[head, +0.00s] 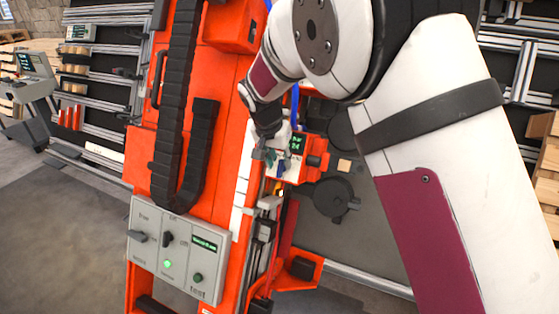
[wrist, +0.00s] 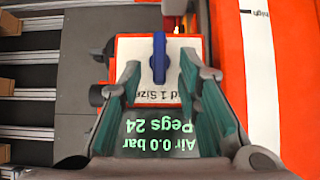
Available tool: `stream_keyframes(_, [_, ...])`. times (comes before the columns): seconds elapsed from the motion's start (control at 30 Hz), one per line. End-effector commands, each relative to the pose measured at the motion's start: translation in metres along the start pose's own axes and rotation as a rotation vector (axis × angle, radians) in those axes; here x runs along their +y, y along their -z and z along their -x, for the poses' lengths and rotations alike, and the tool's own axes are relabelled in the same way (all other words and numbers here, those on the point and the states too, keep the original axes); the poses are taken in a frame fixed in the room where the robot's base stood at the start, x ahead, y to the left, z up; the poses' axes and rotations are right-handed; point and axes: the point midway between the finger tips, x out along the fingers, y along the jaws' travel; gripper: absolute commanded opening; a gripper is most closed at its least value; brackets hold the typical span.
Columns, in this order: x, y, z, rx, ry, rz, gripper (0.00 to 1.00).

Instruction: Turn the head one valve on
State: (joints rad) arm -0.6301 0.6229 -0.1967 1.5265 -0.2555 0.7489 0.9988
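The head one valve has a blue lever (wrist: 159,57) on a white plate (wrist: 128,50) whose partly hidden label reads "d 1 Size". In the wrist view the lever points straight along the picture's vertical. A small part of the blue lever (head: 281,168) shows in the head view, beside my gripper. My gripper (wrist: 160,72) is open, with one green-padded finger on each side of the lever and a gap to both. I cannot tell how deep the fingertips reach around it. A dark display (wrist: 150,135) reads "Air 0.0 bar" and "Pegs 24", upside down.
The orange gantry frame (head: 222,75) with a black cable chain (head: 175,90) stands left of my arm. A grey control panel (head: 178,250) with knobs and a lit green button is at its lower front. Grey floor (head: 60,200) is clear at left.

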Motion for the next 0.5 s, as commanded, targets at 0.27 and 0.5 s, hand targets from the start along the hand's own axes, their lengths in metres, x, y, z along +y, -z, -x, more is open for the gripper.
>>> stream_keyframes(0.27, [0.0001, 0.0001, -0.0087, 0.000, 0.000, 0.000, 0.31])
stream_keyframes(0.5, [0.0001, 0.0000, -0.0085, 0.000, 0.000, 0.000, 0.10])
